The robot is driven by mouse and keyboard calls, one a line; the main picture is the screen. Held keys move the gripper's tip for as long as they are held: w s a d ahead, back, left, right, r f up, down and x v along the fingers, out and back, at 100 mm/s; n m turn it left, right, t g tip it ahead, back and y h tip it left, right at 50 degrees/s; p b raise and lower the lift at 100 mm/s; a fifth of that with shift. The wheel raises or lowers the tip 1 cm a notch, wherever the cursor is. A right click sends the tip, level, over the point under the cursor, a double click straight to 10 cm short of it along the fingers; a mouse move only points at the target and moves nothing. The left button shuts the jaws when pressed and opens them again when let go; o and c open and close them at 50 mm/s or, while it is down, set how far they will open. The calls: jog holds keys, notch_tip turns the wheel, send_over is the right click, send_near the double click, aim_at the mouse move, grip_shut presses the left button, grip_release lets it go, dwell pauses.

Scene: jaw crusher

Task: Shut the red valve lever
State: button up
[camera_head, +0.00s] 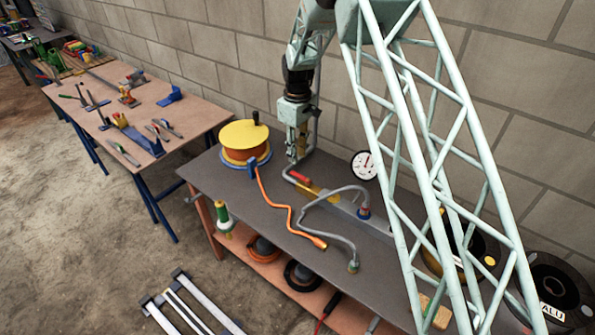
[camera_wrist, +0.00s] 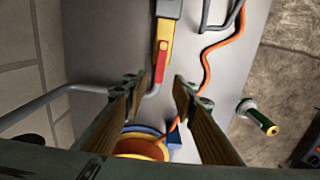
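The red valve lever (camera_head: 299,176) lies beside the yellow valve body (camera_head: 312,191) on the dark bench by the wall. In the wrist view the red lever (camera_wrist: 162,57) points down the picture, roughly in line with the grey pipe and the yellow body (camera_wrist: 165,28). My gripper (camera_head: 294,156) hangs over the bench, between the reel and the valve. In the wrist view my gripper (camera_wrist: 158,83) has its fingers apart with nothing held. The lever shows beyond the fingertips, apparently apart from them.
A yellow-topped orange hose reel (camera_head: 244,141) stands close to the left of my gripper. An orange hose (camera_head: 280,205) and a grey hose (camera_head: 338,236) cross the bench. A round gauge (camera_head: 364,165) is near the wall. A green-handled tool (camera_head: 223,217) is at the front edge.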

aim_at(298, 174)
jog(key=shift+f, duration=4.4)
grip_shut()
